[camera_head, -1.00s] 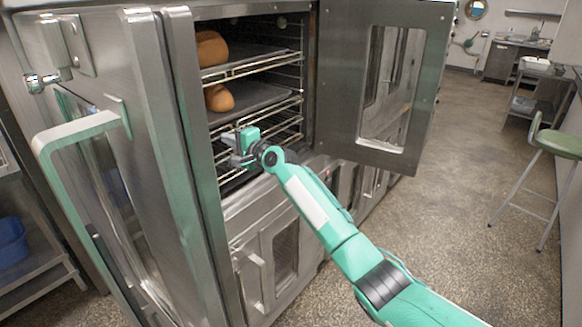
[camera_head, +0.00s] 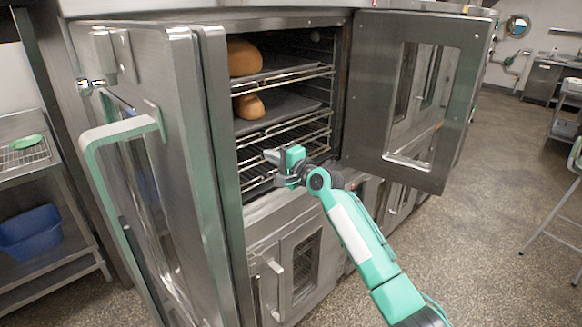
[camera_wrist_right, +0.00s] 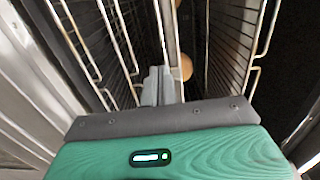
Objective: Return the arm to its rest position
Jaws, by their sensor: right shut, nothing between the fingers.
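My right gripper (camera_head: 272,157) is at the mouth of the open oven (camera_head: 330,100), in front of the lower wire racks. It is shut and empty. In the right wrist view the shut fingers (camera_wrist_right: 160,88) point into the oven between the wire racks. My right arm comes in from the bottom right of the head view. Two brown loaves sit on trays inside: an upper loaf (camera_head: 243,58) and a lower loaf (camera_head: 249,106). Part of a loaf (camera_wrist_right: 186,67) shows beyond the fingers in the wrist view. My left gripper is not seen.
The right oven door (camera_head: 470,90) stands open beside my arm. The left door with a long handle (camera_head: 92,165) stands at the left. A shelf with a blue bin (camera_head: 32,232) is far left. A stool (camera_head: 577,158) is at the right edge. Open floor (camera_head: 480,250) lies right.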

